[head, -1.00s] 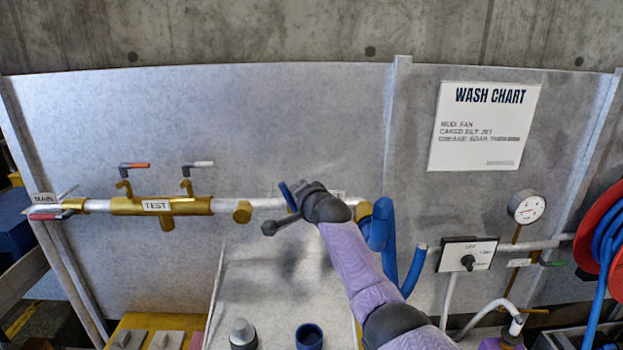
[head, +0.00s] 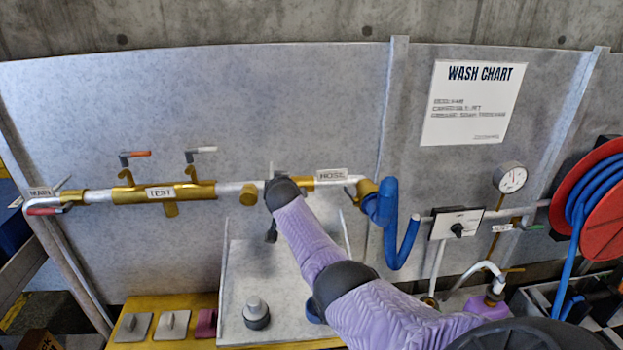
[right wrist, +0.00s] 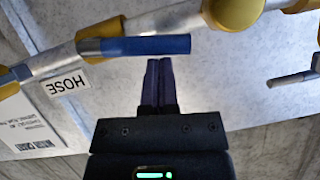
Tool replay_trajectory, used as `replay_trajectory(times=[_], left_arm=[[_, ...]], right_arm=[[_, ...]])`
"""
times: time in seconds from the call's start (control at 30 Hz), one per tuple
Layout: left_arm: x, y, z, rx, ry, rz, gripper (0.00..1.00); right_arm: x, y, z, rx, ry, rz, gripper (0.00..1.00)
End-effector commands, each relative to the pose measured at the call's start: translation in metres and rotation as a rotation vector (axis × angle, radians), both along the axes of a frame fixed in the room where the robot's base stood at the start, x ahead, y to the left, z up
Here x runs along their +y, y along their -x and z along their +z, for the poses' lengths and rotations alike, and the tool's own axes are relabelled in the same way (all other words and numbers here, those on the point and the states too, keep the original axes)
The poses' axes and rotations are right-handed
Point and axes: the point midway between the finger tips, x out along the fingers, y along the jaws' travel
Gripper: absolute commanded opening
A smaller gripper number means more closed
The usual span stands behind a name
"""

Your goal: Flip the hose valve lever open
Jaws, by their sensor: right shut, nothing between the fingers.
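The blue hose valve lever (right wrist: 145,45) shows in the right wrist view, lying roughly along the pipe beside the HOSE label (right wrist: 68,84). My right gripper (right wrist: 160,62) is shut and empty. Its fingertips are close to the lever's free end, on its near side in that view; I cannot tell whether they touch. In the head view my right wrist hides the lever and the fingertips, just left of the HOSE label (head: 331,174). My left gripper is not in view.
The pipe (head: 230,188) runs along the grey panel, with the brass TEST block (head: 190,192) at left. A blue hose (head: 391,225) hangs at right. A switch box (head: 456,223), gauge (head: 510,178) and red hose reel (head: 606,225) stand farther right.

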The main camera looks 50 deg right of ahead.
Motion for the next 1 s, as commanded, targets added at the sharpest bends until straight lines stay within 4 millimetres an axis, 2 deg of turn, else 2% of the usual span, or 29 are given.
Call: replay_trajectory(times=[0.13, 0.33, 1.0], left_arm=[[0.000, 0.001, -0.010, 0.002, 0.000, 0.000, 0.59], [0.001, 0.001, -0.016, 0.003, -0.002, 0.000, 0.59], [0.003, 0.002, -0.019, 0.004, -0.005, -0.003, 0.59]], right_arm=[[0.002, -0.001, -0.009, 0.054, 0.061, 0.000, 0.00], [0.002, -0.002, -0.013, 0.050, 0.058, 0.000, 0.00], [0.003, -0.002, -0.014, 0.049, 0.056, 0.000, 0.00]])
